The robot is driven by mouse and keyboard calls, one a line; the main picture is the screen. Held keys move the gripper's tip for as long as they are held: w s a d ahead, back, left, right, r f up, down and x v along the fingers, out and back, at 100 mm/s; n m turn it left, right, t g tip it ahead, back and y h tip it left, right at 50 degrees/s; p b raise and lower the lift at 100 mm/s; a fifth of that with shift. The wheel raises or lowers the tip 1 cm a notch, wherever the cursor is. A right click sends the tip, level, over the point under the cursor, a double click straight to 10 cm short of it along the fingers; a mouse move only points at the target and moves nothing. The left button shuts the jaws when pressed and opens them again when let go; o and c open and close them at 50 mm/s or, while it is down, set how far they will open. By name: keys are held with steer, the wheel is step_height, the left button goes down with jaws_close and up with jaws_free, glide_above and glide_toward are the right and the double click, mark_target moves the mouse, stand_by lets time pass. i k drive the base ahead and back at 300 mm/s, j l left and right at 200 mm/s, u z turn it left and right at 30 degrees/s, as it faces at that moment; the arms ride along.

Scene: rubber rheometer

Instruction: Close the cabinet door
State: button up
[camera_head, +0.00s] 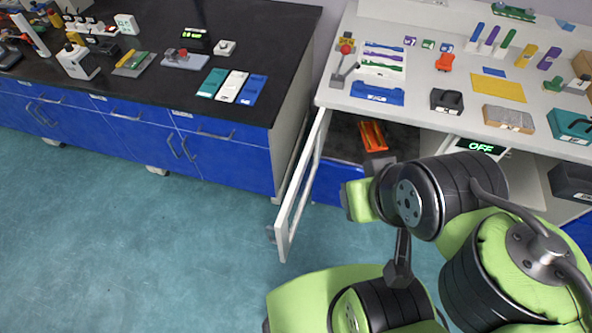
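The cabinet door (301,190) is a tall white-framed panel with a see-through middle. It stands wide open, swung out from the left front edge of the white cabinet (340,98) and pointing toward the floor space in front. A small handle (271,233) shows near its free lower end. The cabinet's interior is dark, with an orange object (373,136) inside. My green and black arm is to the right of the door and covers part of the opening. I cannot make out my gripper's fingers; the arm's own links hide its end.
A black-topped bench with blue drawers (225,153) stands left of the door, close to its hinge side. The white worktop carries a blue tray (377,93), a yellow sheet (498,88) and several small tools. The teal floor (150,245) at lower left is clear.

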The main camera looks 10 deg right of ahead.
mark_target(284, 238)
steer(key=j+z, duration=0.45)
steer(key=j, duration=0.15)
steer(key=j+z, duration=0.4)
steer(key=j, duration=0.2)
steer(key=k+j+z, duration=0.15)
steer(key=j+z, duration=0.3)
steer(key=j+u, duration=0.1)
steer(key=j, duration=0.3)
steer(key=j+u, duration=0.75)
steer(key=i+j+u, duration=0.15)
steer(key=u, duration=0.2)
steer(key=j, duration=0.15)
